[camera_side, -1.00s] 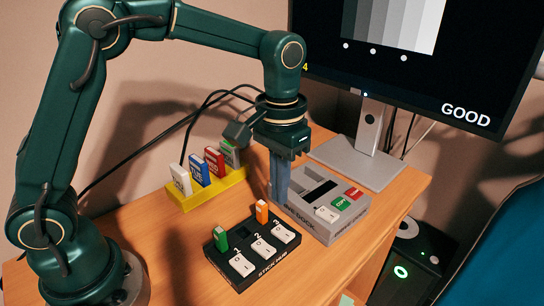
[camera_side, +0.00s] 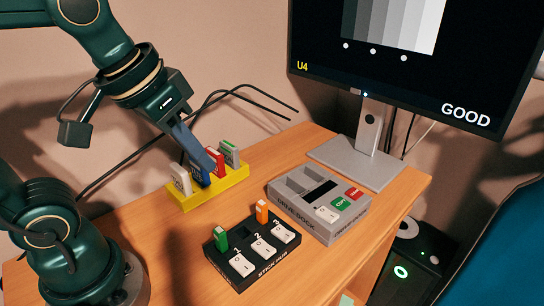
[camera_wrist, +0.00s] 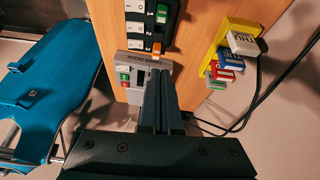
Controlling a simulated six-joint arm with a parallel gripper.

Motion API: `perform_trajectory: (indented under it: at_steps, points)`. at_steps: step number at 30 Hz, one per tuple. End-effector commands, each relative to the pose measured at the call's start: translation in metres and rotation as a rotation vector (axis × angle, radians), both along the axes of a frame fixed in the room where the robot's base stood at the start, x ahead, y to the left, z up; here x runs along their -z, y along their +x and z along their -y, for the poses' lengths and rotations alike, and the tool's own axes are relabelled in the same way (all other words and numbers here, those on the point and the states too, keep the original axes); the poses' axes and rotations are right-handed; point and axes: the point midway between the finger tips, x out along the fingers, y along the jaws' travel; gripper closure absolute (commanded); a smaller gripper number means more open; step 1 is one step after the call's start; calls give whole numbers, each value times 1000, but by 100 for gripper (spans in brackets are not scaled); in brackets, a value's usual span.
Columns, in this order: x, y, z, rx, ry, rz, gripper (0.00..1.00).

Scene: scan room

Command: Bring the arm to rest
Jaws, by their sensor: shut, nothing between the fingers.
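My gripper (camera_side: 208,162) is shut and empty. In the side view it is tilted, its fingers pointing down and right in front of the yellow rack, raised at the left of the desk. In the wrist view the closed fingers (camera_wrist: 161,85) point toward the desk edge near the grey drive dock. I cannot tell the exact gap between the fingertips and the rack; they cover part of the blue and red drives in the side view.
The yellow rack (camera_side: 205,195) holds several drives. The black stick hub (camera_side: 238,279) carries a green stick (camera_side: 220,238) and an orange stick (camera_side: 262,211). The grey drive dock (camera_side: 325,235) stands below the monitor (camera_side: 400,85), which reads GOOD. Black cables (camera_side: 245,91) run behind the rack. A blue chair (camera_wrist: 50,85) shows in the wrist view.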

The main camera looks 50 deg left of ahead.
Motion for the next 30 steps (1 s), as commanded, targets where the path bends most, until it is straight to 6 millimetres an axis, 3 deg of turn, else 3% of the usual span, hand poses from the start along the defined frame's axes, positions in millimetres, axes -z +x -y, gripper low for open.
perform_trajectory:
  at_steps: [3,9,30]
  points:
    - [11,-20,-4,5,13,49,100]
    - [35,-37,-6,38,33,53,100]
    - [39,-38,-6,47,37,47,100]
